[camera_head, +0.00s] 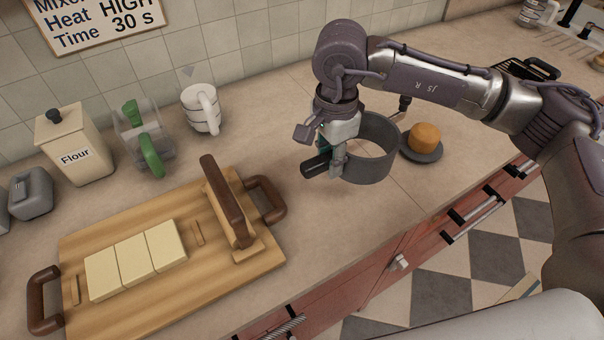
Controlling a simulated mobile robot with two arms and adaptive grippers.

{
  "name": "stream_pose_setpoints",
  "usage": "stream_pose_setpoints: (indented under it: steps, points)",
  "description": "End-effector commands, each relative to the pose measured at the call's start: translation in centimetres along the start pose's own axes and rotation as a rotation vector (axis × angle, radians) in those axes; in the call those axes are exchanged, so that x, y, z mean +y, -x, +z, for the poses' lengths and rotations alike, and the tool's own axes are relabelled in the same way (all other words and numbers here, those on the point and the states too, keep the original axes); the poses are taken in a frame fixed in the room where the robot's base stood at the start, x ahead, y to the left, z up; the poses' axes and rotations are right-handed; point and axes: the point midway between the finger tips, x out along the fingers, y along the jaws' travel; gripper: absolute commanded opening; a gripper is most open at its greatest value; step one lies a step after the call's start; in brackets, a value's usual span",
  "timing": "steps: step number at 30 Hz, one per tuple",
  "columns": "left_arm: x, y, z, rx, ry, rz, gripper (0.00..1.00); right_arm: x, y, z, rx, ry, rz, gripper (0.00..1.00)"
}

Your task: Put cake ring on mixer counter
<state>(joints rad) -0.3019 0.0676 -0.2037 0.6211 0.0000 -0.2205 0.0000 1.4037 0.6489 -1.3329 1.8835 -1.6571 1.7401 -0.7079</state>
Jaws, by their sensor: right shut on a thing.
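The cake ring (375,163) is a grey, open metal band at the centre right of the head view. My right gripper (336,165) is shut on the ring's left wall. The ring looks upright and sits over the counter (320,215); I cannot tell whether its lower edge touches the surface. A dark handle-like part (316,167) sticks out to the left by the fingers. My left gripper is not in the head view.
An orange cake (425,136) on a dark plate stands close right of the ring. A wooden board (170,310) with handles, pale blocks and an upright brown-handled piece lies left. A flour canister (75,148), green-handled holder (146,140) and mug (201,108) line the wall.

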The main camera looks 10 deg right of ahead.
Motion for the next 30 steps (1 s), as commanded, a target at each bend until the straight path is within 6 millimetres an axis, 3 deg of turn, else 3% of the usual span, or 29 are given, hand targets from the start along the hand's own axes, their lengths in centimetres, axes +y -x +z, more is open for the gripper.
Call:
stream_pose_setpoints:
  steps: [3, 9, 14, 22, 30]
  points:
    - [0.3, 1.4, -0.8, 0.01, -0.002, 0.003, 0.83, -1.9, -1.2, 2.0, 0.0, 0.003, 0.003, 0.0]
    - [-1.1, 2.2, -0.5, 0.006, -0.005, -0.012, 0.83, -3.9, -3.1, 3.8, 0.001, 0.0, 0.0, 0.0]
    - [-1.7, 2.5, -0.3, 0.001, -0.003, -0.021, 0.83, -4.1, -3.9, 4.1, 0.001, -0.001, 0.001, 0.0]
    - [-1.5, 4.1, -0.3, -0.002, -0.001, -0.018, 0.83, -4.1, -7.2, 4.0, 0.002, -0.001, 0.001, 0.0]
    - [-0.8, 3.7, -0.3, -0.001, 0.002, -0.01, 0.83, -4.1, -7.6, 4.0, 0.001, 0.0, -0.001, 0.0]
